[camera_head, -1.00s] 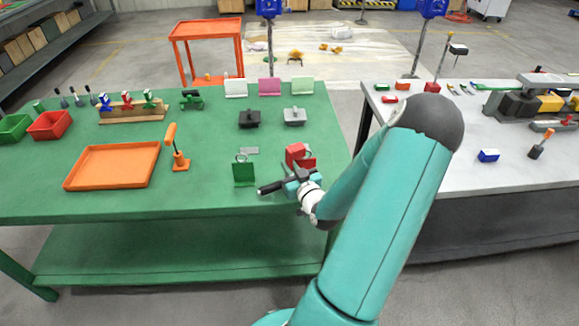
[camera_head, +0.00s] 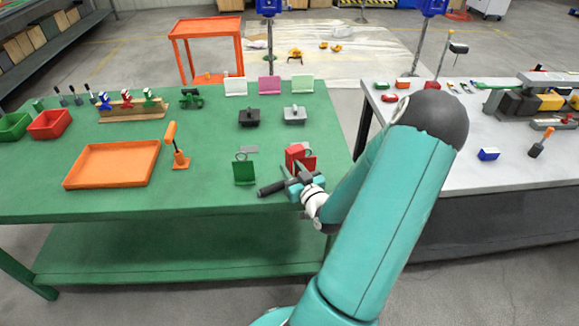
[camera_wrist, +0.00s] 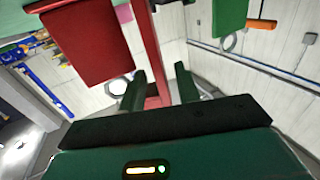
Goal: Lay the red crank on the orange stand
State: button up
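The red crank is hard to pick out. A red block and plate (camera_head: 307,163) stand near the front right of the green table, partly behind my gripper (camera_head: 298,180). In the wrist view, a red plate (camera_wrist: 88,45) hangs at upper left, and a red bar (camera_wrist: 150,50) runs down between the fingers of my gripper (camera_wrist: 160,90). The fingers are apart, with a small gap beside the bar.
A green plate (camera_head: 244,173) stands just left of my gripper. The orange tray (camera_head: 112,183) lies at the left. A black jack (camera_head: 249,117) and a grey jack (camera_head: 294,114) sit further back.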

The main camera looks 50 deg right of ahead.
jog(key=v, duration=1)
jog(key=w+a+r+n+g+y, duration=0.25)
jog(key=w+n+g, duration=0.2)
jog(key=w, duration=0.55)
jog(key=w+a+r+g, duration=0.3)
jog(key=w+a+r, duration=0.1)
jog(key=a+r, duration=0.35)
jog(key=s+a+r+y, duration=0.1)
jog(key=a+r, duration=0.2)
jog(key=a, duration=0.3)
jog(key=s+a+r+g, duration=0.1)
jog(key=a+r, duration=0.3)
jog(key=a, duration=0.3)
jog(key=shift+a+y, duration=0.3)
jog(key=shift+y, duration=0.05)
jog(key=s+a+r+y, duration=0.1)
jog(key=s+a, duration=0.2)
jog(key=a, duration=0.1)
jog(key=s+a+r+g+y, duration=0.1)
jog(key=s+a, duration=0.1)
jog(key=a, duration=0.2)
jog(key=s+a+r+g+y, duration=0.1)
jog(key=s+a+r, duration=0.1)
jog(key=s+a, duration=0.1)
jog(key=shift+s+a+r+n+y, duration=0.1)
jog(key=shift+s+a+n+y, duration=0.25)
jog(key=shift+a, duration=0.4)
jog(key=shift+c, duration=1.2)
jog(key=shift+s, duration=0.15)
